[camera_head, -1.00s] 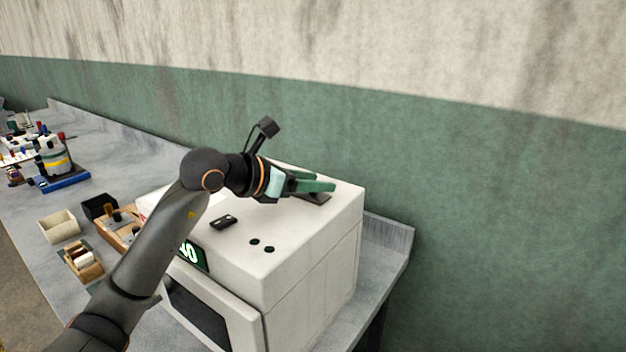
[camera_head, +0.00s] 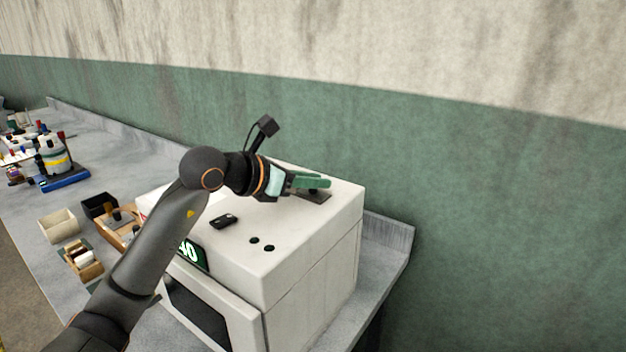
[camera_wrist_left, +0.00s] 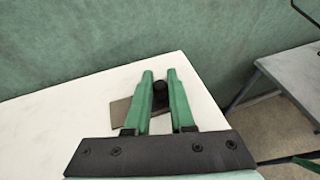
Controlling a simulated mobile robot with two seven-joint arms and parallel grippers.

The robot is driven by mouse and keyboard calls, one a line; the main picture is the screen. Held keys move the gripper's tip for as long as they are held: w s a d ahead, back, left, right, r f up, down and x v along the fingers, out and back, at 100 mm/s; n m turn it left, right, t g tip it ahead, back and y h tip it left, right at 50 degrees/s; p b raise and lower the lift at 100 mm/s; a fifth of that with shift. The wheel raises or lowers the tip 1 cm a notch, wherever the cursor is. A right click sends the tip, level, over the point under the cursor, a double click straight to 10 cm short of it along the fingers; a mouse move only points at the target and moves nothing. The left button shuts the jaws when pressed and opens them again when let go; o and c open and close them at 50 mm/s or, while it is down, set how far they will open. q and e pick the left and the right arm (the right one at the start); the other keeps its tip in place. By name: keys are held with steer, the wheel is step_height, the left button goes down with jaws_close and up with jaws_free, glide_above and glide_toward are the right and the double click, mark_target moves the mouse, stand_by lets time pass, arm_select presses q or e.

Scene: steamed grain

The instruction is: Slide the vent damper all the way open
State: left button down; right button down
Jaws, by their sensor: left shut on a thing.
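The vent damper is a dark flat plate (camera_head: 314,197) on top of the white oven (camera_head: 310,235), near its back right. In the left wrist view the plate (camera_wrist_left: 121,112) shows partly under the fingers, with a round black knob (camera_wrist_left: 160,88) standing between the fingertips. My left gripper (camera_head: 328,184) has green fingers and is shut on the knob; it also shows in the left wrist view (camera_wrist_left: 160,78). The fingers hide part of the plate, and I cannot tell how far the damper is open. My right gripper is not in view.
A small black item (camera_head: 224,221) and two dark round holes or buttons (camera_head: 261,244) are on the oven top. Wooden trays (camera_head: 82,262) and bins stand on the grey bench to the left. The wall rises close behind the oven.

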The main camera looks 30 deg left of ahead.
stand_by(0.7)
arm_select(q)
steer(key=shift+a+f, duration=0.1)
steer(key=shift+a, duration=0.25)
steer(key=a, duration=0.3)
steer(key=a+b, duration=0.1)
steer(key=shift+w+a, duration=0.2)
steer(key=shift+w, duration=0.15)
steer(key=shift+d, duration=0.1)
steer(key=c, duration=0.8)
jaws_free()
steer(key=shift+o, duration=0.2)
steer(key=shift+s, duration=0.1)
